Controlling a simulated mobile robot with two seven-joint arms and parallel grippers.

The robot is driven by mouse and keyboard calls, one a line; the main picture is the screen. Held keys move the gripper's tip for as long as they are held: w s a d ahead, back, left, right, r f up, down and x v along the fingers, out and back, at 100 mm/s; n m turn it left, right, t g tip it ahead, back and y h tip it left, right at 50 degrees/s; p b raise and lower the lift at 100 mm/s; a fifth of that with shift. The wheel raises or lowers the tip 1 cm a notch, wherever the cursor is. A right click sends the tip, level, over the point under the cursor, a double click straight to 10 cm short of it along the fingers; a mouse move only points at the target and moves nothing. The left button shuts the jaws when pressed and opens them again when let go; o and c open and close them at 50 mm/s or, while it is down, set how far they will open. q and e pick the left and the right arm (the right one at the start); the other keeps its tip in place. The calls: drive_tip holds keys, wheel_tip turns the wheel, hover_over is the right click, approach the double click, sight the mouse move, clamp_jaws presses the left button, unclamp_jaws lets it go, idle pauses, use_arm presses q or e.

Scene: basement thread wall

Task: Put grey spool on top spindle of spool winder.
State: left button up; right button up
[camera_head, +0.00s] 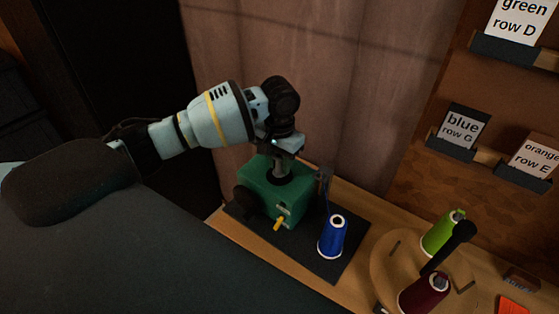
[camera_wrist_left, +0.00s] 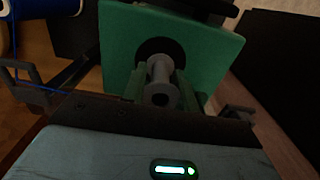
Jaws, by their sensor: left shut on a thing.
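The green spool winder (camera_head: 268,191) stands on a dark mat; its upper face (camera_wrist_left: 205,57), with a round black disc, shows in the left wrist view. My left gripper (camera_head: 284,148) is directly above the winder, pointing down. It is shut on the small grey spool (camera_wrist_left: 161,84), which also shows below the gripper in the head view (camera_head: 281,171). The spool's hole faces the wrist camera, and its far end is in front of the black disc. The top spindle is hidden, so I cannot tell whether the spool is around it. My right gripper is not in view.
A blue thread cone (camera_head: 333,237) stands at the mat's right, close to the winder. A round wooden stand (camera_head: 385,262) with lime (camera_head: 443,232) and dark red (camera_head: 424,292) cones is further right. Labelled wall holders (camera_head: 465,127) hang at the upper right. A curtain (camera_head: 330,90) is behind.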

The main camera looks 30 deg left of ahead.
use_arm(q)
drive_tip(key=shift+f, duration=0.15)
drive_tip(key=o, duration=1)
wheel_tip(320, 180, up, 8)
drive_tip(key=shift+f, duration=0.1)
drive_tip(key=shift+s, duration=0.1)
